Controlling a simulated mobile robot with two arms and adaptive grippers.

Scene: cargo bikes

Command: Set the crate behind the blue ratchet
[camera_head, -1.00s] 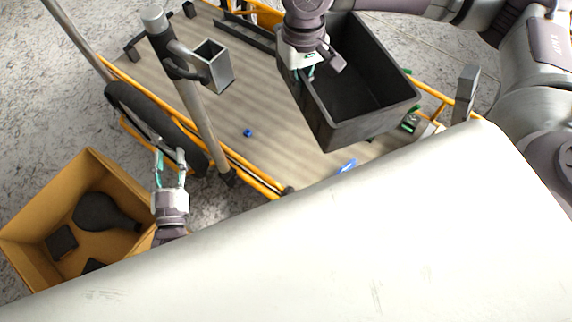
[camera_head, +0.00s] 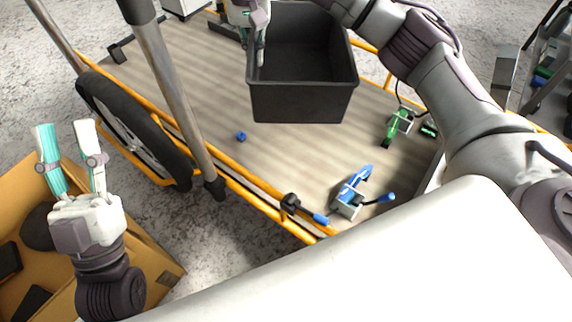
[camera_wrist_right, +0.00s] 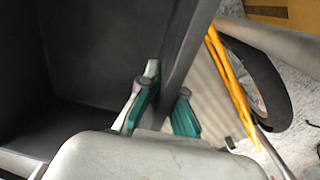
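The dark grey crate (camera_head: 303,103) is upright over the back part of the cargo bike's wooden bed; I cannot tell if it touches the bed. The blue ratchet (camera_head: 352,193) lies near the bed's front edge, with bare bed between it and the crate. My right gripper (camera_head: 260,50) is shut on the crate's left wall. In the right wrist view, its fingers (camera_wrist_right: 163,108) straddle that wall (camera_wrist_right: 184,60), one inside and one outside. My left gripper (camera_head: 68,150) is open and empty above the cardboard box.
A green ratchet (camera_head: 397,126) lies right of the crate, near my right arm. A small blue block (camera_head: 241,136) lies on the bed left of the crate's front. A grey post (camera_head: 172,85) and wheel (camera_head: 135,125) stand at left. The cardboard box (camera_head: 160,262) holds dark items.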

